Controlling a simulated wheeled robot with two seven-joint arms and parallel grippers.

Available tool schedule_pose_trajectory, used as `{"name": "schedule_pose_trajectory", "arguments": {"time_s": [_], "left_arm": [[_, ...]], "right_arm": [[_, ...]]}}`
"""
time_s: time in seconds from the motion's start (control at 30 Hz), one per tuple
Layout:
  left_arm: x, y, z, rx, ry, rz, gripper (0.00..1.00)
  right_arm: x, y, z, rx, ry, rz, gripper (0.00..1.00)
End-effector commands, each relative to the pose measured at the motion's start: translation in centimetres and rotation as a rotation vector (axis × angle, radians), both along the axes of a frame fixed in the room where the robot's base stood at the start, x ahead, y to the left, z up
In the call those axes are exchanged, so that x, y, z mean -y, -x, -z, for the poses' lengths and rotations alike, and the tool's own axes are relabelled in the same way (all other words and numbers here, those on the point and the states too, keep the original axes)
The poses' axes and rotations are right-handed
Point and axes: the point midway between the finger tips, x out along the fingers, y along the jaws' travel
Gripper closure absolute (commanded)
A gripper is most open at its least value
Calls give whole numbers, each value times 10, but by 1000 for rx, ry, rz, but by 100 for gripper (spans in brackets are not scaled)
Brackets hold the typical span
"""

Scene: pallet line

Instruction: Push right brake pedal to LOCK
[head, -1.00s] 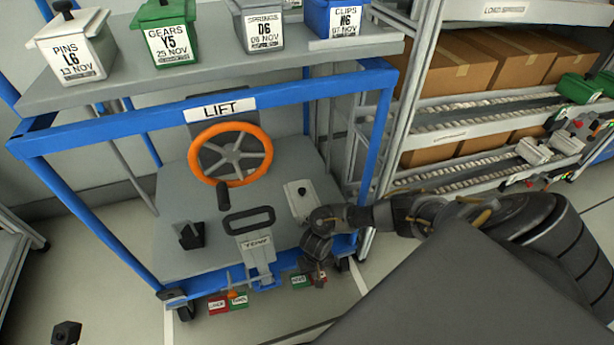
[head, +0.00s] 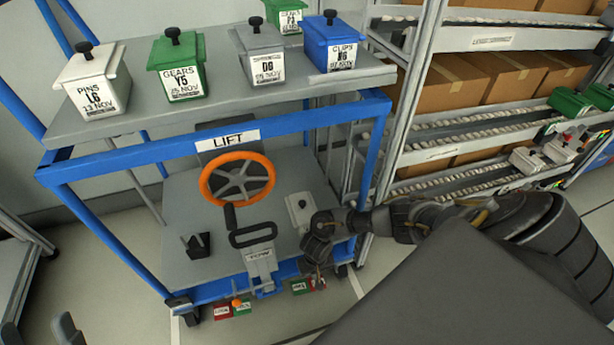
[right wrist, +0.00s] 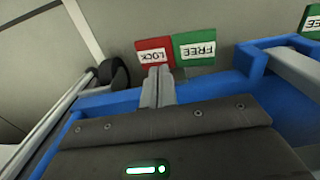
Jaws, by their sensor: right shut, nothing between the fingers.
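The right brake pedal shows as a red LOCK pad (right wrist: 153,52) beside a green FREE pad (right wrist: 194,48), low at the front of the blue cart. In the head view its green pad (head: 300,287) shows, and my right gripper partly covers the red side. My right gripper (right wrist: 159,72) is shut and empty. Its fingertips overlap the near edge of the LOCK pad in the wrist view; I cannot tell if they touch. The gripper also shows in the head view (head: 319,279), pointing down by the cart's front right corner.
The left pedal (head: 232,308) sits at the cart's front left. The cart has an orange wheel (head: 237,178), a black-handled tow bar (head: 261,262) and bins on its top shelf (head: 220,98). A carton rack (head: 470,125) stands at right. Floor in front is clear.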

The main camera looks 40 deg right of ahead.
Motion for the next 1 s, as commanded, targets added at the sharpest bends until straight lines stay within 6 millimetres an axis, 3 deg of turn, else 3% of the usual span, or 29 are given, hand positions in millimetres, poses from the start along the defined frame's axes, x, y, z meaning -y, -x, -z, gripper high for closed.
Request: {"name": "schedule_pose_trajectory", "arguments": {"time_s": [0.6,1.0], "left_arm": [[37,-20,28,-367,-194,75,54],[41,-21,36,-416,-222,84,54]], "right_arm": [[0,0,-23,1,0,1,100],[0,0,-23,1,0,1,100]]}}
